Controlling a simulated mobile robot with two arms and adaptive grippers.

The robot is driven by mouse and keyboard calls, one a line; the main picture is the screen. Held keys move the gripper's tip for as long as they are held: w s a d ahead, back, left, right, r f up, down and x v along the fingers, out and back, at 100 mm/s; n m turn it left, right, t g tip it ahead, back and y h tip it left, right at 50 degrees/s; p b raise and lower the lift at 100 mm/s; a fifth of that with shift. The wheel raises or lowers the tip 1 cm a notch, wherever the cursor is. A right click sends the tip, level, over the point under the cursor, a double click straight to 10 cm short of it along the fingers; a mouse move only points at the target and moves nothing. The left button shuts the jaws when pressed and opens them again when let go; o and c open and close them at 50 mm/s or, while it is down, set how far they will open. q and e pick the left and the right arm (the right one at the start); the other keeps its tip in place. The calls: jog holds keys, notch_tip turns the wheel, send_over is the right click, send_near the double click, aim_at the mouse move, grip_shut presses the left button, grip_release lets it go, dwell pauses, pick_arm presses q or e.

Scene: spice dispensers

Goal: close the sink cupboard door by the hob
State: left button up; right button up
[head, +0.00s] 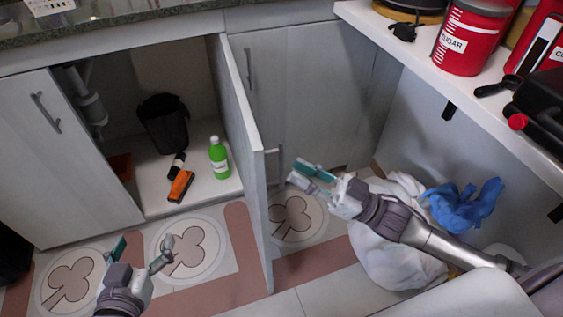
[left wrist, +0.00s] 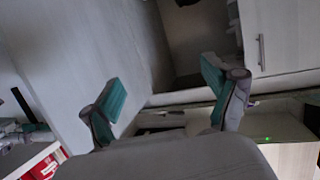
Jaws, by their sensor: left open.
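The sink cupboard door (head: 241,140) is a pale grey panel. It stands swung wide open, out from the cupboard (head: 205,110), with its bar handle (head: 272,166) near the free edge on its right face. My left gripper (head: 145,243) is open and empty, low in front of the cupboard opening, left of the door and apart from it. It also shows open in the left wrist view (left wrist: 165,95). My right gripper (head: 296,171) is on the right side of the door, close to the handle; I see no clear contact, and its jaw gap is unclear.
Inside the cupboard are a black bin (head: 164,125), a green bottle (head: 219,158) and an orange item (head: 180,186). A white bag (head: 385,250) with a blue cloth (head: 462,205) lies right. A shelf with red canisters (head: 470,35) overhangs the right side.

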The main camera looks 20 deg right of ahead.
aim_at(282, 179)
jog(key=x, duration=0.5)
pick_arm(q)
jog(key=shift+w+d+r+t+h, duration=0.2)
jog(key=shift+r+t, duration=0.15)
jog(key=shift+r, duration=0.2)
jog(key=shift+w+d+r+t+h, duration=0.1)
jog(key=shift+w+r+t, duration=0.1)
jog(key=shift+r+t, duration=0.25)
pick_arm(e)
grip_shut()
